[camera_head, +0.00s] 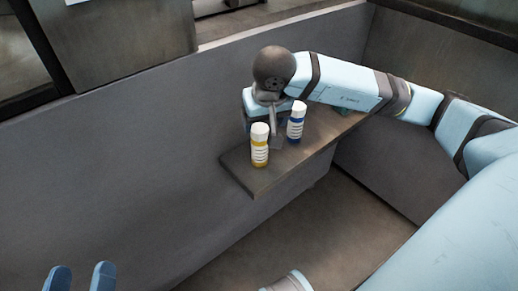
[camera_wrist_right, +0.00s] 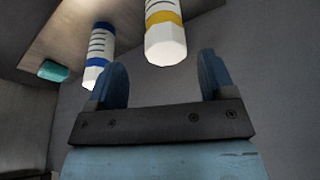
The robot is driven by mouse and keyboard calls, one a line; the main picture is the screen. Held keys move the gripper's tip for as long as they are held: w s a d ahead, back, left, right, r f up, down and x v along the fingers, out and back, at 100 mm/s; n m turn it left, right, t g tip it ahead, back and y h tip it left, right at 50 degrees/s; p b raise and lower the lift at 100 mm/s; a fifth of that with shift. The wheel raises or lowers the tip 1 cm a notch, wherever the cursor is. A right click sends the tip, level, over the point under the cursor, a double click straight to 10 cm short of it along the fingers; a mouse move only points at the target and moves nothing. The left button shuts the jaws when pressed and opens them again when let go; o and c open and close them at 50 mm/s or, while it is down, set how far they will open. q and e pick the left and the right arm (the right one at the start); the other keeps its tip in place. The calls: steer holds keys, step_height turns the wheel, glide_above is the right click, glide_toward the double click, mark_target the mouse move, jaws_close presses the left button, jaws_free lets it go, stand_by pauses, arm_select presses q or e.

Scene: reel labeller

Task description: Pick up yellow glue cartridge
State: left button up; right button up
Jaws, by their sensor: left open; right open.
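The yellow glue cartridge (camera_head: 260,146), white with a yellow band and a white cap, stands upright near the left end of a small shelf. In the right wrist view the yellow cartridge (camera_wrist_right: 164,38) appears between and beyond the fingertips, not gripped. A similar cartridge with blue bands (camera_head: 296,122) stands to its right, and it shows left of the fingers in the wrist view (camera_wrist_right: 99,55). My right gripper (camera_wrist_right: 162,78) is open and empty; in the head view it is partly hidden behind the cartridges. My left gripper (camera_head: 80,276) is open and empty at the lower left.
The brown shelf (camera_head: 240,178) juts from a grey wall panel (camera_head: 120,170). A teal object (camera_wrist_right: 53,71) lies on the shelf beyond the blue cartridge. The shelf's front left corner is bare, with open room before it.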

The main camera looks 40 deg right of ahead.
mark_target(260, 128)
steer(key=x, duration=0.1)
steer(key=b+x, duration=0.1)
steer(key=x, duration=0.1)
steer(key=b+x, duration=0.1)
steer(key=x, duration=0.1)
steer(key=shift+w+a, duration=0.15)
steer(key=shift+a, duration=0.15)
steer(key=shift+w+d+f, duration=0.1)
steer(key=shift+w+f, duration=0.05)
steer(key=shift+f, duration=0.35)
arm_select(q)
step_height(260, 128, down, 4)
steer(key=shift+d+r+g, duration=0.15)
steer(key=shift+g, duration=0.65)
arm_select(e)
steer(key=c, duration=1.1)
steer(key=shift+r, duration=0.15)
